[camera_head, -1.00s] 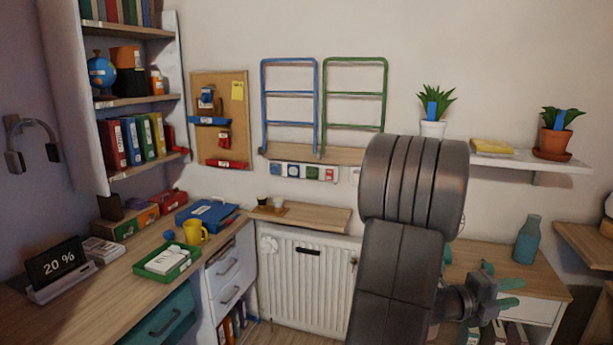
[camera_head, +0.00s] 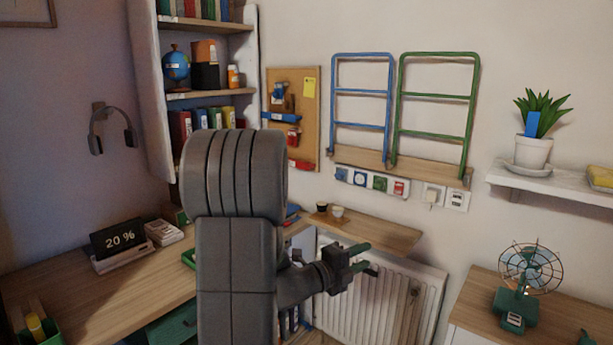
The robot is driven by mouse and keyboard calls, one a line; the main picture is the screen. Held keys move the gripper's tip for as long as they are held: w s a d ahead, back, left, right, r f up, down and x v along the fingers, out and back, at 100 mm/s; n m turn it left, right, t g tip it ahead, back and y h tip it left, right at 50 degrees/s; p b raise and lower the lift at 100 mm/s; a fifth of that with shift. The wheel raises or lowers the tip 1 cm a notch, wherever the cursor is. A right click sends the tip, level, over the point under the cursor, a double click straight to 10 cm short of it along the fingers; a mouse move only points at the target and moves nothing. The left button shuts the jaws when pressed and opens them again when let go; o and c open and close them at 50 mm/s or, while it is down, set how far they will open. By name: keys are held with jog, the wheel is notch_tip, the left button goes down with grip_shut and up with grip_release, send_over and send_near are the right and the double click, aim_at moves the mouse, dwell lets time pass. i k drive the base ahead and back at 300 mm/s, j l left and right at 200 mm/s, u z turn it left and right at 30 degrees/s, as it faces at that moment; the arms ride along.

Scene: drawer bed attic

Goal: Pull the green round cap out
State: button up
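A strip of small coloured fittings runs along the wall below the folded racks.
A wooden shelf (camera_head: 385,233) with small cups juts out above the white radiator (camera_head: 400,295), near my gripper. White sockets (camera_head: 445,196) are right of the strip. A green fan (camera_head: 516,305) stands on the right cabinet. A desk (camera_head: 100,290) is at left.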

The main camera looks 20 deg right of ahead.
aim_at(379, 184)
jog(key=i+l+u, duration=0.1)
jog(key=l, duration=0.25)
jog(key=i+l+u, duration=0.15)
jog(key=l, duration=0.25)
jog(key=i+l+u, duration=0.1)
jog(key=l, duration=0.3)
jog(key=i+l+u, duration=0.1)
jog(key=i+l, duration=0.15)
jog(key=l, duration=0.15)
jog(key=i+l+u, duration=0.15)
jog(key=l, duration=0.25)
jog(key=k, duration=0.05)
